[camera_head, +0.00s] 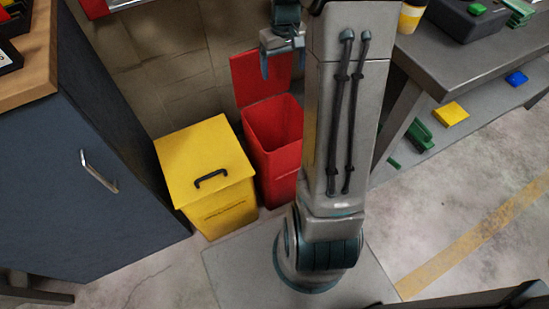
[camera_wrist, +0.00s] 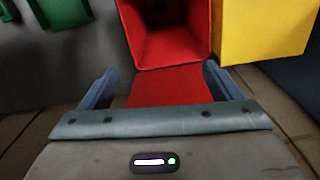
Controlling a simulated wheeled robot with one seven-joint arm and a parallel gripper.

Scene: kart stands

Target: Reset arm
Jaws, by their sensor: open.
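My gripper (camera_head: 283,62) is above the back of an open red bin (camera_head: 275,150) in the head view, partly hidden by my own column and arm. In the wrist view my gripper (camera_wrist: 160,85) has its two fingers wide apart with nothing between them. The red bin (camera_wrist: 167,35) lies beyond the fingertips there, its inside dark and its raised red lid (camera_wrist: 165,87) showing between the fingers. I see nothing held.
A yellow bin (camera_head: 210,170) with a closed lid stands left of the red bin. A dark blue cabinet (camera_head: 75,165) is at the left. A grey bench (camera_head: 450,65) with a lower shelf is at the right, holding a yellow block (camera_head: 450,114) and a blue block (camera_head: 516,78).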

